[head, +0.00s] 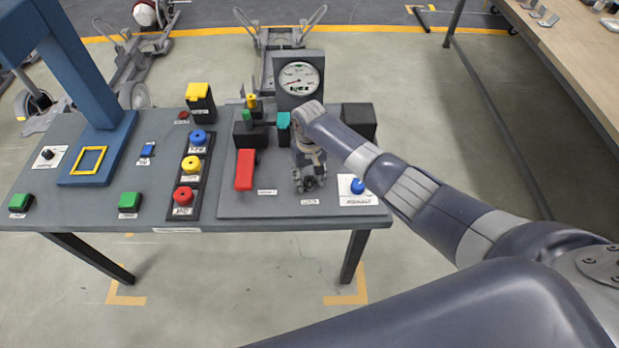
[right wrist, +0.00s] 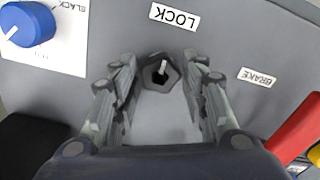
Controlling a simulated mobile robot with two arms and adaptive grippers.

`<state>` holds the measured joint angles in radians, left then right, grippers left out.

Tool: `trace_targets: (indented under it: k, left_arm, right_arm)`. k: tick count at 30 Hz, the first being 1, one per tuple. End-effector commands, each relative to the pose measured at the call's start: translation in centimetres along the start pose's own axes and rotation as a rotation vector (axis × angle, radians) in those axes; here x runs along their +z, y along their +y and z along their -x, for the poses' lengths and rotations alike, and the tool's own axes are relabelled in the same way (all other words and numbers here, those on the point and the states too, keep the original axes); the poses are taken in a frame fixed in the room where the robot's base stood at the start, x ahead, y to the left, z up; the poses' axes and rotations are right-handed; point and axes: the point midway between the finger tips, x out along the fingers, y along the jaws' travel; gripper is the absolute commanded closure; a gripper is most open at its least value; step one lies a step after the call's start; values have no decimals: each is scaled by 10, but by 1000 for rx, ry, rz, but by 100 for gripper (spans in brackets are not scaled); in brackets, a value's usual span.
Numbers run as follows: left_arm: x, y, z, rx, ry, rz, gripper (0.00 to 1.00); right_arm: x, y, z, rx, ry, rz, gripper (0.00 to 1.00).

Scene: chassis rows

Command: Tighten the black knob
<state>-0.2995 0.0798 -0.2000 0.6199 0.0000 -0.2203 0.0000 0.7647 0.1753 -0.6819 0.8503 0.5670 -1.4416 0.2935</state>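In the right wrist view a black five-sided knob (right wrist: 155,76) with a light pointer mark sits on the grey panel beside the LOCK label (right wrist: 174,17). My right gripper (right wrist: 160,90) is open, with one finger on each side of the knob; a gap shows on at least the right side. In the head view my right gripper (head: 309,182) is low over the panel just behind the LOCK label and hides that knob. A small black dial (head: 47,154) on a white plate is at the table's far left. My left gripper is not in view.
Close to the gripper are a blue knob (head: 357,186) on a white plate, a red lever (head: 245,170) and a black box (head: 359,120). A gauge (head: 298,78) stands behind. Several coloured buttons are further left on the grey table (head: 75,209).

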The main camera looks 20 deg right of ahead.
Motion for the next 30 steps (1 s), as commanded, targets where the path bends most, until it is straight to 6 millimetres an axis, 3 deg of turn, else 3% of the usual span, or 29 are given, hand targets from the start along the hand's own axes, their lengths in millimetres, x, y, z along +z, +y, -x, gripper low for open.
trace_targets:
  k: [14, 19, 30]
  left_arm:
    - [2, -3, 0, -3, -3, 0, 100]
    - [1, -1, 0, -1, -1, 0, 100]
    - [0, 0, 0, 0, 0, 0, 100]
  right_arm:
    - [1, 0, 5, 0, -2, 1, 45]
    - [0, 0, 28, -1, 1, 1, 45]
    - [0, 0, 102, -1, 0, 0, 45]
